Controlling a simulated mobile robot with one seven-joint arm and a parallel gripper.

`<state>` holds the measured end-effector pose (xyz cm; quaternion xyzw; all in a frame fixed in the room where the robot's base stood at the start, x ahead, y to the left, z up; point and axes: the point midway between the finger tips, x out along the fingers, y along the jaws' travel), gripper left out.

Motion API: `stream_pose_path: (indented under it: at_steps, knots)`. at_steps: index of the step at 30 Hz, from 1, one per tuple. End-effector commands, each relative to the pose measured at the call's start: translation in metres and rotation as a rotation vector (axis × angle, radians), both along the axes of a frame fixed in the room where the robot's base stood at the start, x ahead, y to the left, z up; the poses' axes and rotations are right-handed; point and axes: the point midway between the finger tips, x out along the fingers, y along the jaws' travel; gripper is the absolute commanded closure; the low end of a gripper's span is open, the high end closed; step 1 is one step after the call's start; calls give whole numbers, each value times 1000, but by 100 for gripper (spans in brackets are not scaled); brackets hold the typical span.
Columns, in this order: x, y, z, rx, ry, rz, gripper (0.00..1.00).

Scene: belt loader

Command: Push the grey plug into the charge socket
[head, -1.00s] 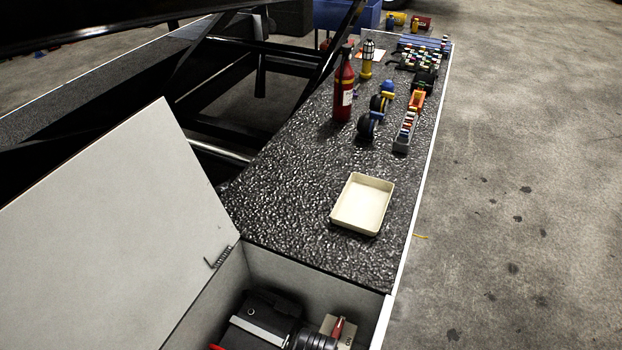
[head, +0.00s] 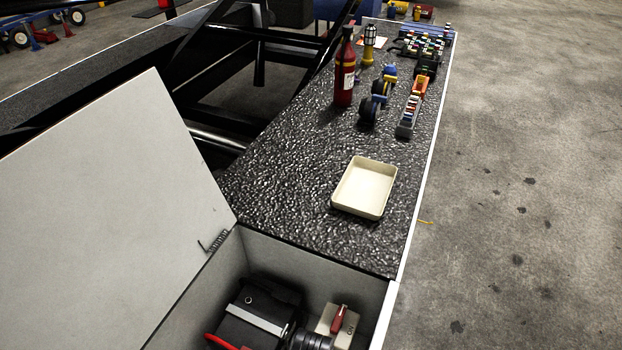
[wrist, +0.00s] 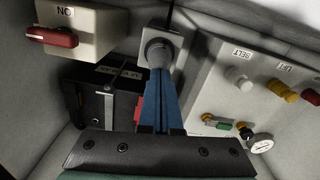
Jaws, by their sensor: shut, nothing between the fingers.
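In the wrist view my gripper (wrist: 160,74) is shut, its blue fingers together and empty. The tips are at the round end of the grey plug (wrist: 158,50), apparently touching it. The plug sits at the pale charge socket (wrist: 174,38) on the box wall; how deep it is seated is hidden. A thin dark cable runs up from there. The head view does not show my gripper, plug or socket clearly.
A black battery (wrist: 92,100) and a red-handled switch box (wrist: 80,30) stand left of my fingers. A control panel (wrist: 215,85) with knobs and a gauge is on the right. The open lid (head: 110,190) leans left of the box; a cream tray (head: 364,188) lies on the deck.

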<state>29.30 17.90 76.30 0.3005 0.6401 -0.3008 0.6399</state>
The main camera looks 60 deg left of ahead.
Motion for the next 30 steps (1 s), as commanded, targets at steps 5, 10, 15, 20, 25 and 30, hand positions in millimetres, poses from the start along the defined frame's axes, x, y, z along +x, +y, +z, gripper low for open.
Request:
stream_pose_path:
  at_steps: [5, 10, 15, 20, 25, 30]
  knots:
    - [0, 0, 1, 0, 0, 0, 100]
    - [0, 0, 0, 0, 0, -1, 100]
    - [0, 0, -4, 0, 0, -1, 100]
    - [0, 0, -4, -1, -1, -1, 100]
    - [0, -1, -2, -1, 0, -2, 100]
    - [0, -1, 10, -1, -1, -2, 100]
